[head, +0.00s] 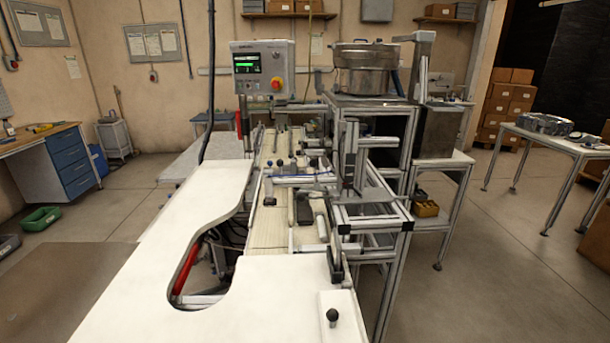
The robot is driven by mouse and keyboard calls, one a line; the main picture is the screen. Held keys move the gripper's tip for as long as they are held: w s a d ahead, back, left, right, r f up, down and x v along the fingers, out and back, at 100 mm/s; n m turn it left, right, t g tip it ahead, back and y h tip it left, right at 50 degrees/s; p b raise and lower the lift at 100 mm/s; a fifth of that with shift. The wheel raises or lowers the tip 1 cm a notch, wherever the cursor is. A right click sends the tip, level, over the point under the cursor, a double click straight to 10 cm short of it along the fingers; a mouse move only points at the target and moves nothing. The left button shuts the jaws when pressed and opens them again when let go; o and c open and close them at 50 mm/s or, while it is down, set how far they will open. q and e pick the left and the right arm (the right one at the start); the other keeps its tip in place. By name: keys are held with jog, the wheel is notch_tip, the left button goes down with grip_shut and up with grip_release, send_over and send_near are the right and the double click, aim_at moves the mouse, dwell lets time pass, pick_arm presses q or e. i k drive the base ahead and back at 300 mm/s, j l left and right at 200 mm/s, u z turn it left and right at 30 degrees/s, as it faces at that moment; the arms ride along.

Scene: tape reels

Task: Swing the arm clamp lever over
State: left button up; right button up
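A small lever with a black ball knob (332,316) stands on a white plate at the front right of the white worktop (270,290). Several other dark knobs and small handles sit along the machine's conveyor (268,225). I cannot tell which of these is the arm clamp lever. An upright metal arm assembly (350,155) rises from the aluminium frame right of the conveyor. Neither of my grippers is in view.
A control panel (263,68) with a red button stands behind the conveyor. A steel bowl (364,68) sits on a frame at the back. The worktop has a curved cutout at its middle. A workbench (45,160) is at left, a table (560,135) at right.

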aim_at(313, 163)
jog(key=i+l+u, duration=0.2)
jog(key=l, duration=0.15)
jog(key=i+l+u, duration=0.2)
jog(key=l, duration=0.2)
jog(key=l+u, duration=0.2)
jog(key=l, duration=0.2)
jog(key=i+l+u, duration=0.2)
jog(key=l, duration=0.25)
jog(key=l+u, duration=0.2)
jog(key=l, duration=0.25)
